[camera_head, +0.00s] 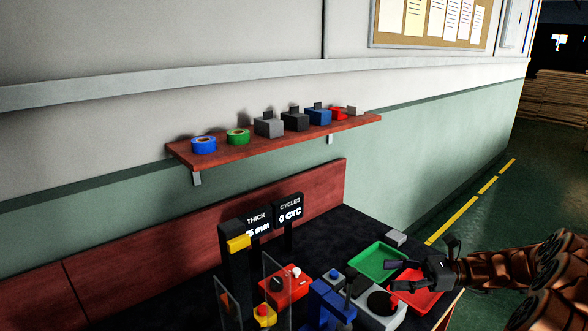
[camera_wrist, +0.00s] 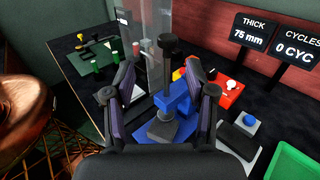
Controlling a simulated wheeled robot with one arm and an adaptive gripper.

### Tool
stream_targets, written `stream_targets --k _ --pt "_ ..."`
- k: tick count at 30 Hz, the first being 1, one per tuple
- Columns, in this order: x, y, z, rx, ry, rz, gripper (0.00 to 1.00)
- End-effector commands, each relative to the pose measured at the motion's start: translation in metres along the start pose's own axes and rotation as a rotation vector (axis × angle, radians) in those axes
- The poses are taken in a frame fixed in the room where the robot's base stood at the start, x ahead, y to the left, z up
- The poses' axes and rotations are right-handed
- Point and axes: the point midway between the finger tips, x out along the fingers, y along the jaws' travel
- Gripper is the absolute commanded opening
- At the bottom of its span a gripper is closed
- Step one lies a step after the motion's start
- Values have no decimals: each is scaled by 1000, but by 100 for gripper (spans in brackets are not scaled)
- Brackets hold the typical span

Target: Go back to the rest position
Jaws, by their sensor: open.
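My gripper (camera_head: 398,276) is at the right of the workbench in the head view, above the green and red trays. In the wrist view my gripper (camera_wrist: 165,98) shows its two dark fingers spread apart with nothing held between them. Beyond and between the fingers stands a blue fixture (camera_wrist: 178,97) with a dark post and a grey block at its foot. The blue fixture also shows in the head view (camera_head: 328,304), left of my gripper and apart from it.
A green tray (camera_head: 377,262) and a red tray (camera_head: 418,298) lie close beneath my gripper. A red control box (camera_head: 285,286), clear panels and display signs (camera_head: 290,210) stand further left. A wall shelf (camera_head: 270,143) holds tape rolls and blocks. Floor at right is open.

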Motion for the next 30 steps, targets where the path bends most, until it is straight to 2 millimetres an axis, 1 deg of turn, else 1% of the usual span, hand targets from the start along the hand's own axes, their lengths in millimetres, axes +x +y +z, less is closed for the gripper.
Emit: stream_targets --k 3,6,11,15,18,22,26,30 --pt "29 15 13 -46 53 72 56" --pt "52 31 20 -92 108 135 56" --pt "84 60 28 -167 193 237 56" --pt "107 88 32 -244 274 332 56" --pt "121 111 33 -300 331 404 56" --pt "134 140 34 -380 406 500 56" --pt "142 169 32 -465 481 592 56" --pt "145 201 28 -554 558 697 56"
